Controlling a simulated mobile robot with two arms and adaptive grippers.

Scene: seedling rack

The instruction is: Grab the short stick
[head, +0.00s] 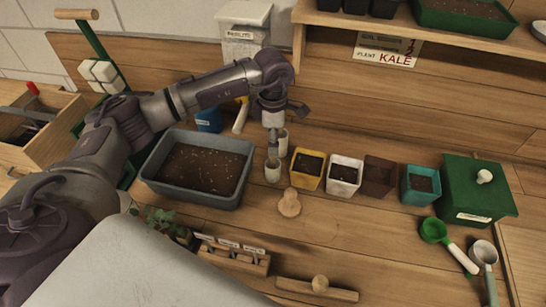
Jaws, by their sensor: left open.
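My left gripper (273,150) points down at the middle of the bench, to the right of the grey soil tray. I cannot make out a short stick; anything in the front cup is hidden or too small to tell. My right gripper is not in view.
The grey soil tray (154,178) is left of the cups. A yellow pot (307,182), a white pot (342,188), a brown pot (379,176) and a teal pot (420,196) stand to the right. A wooden knobbed piece (289,204) lies in front. A green box (482,180) is far right.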

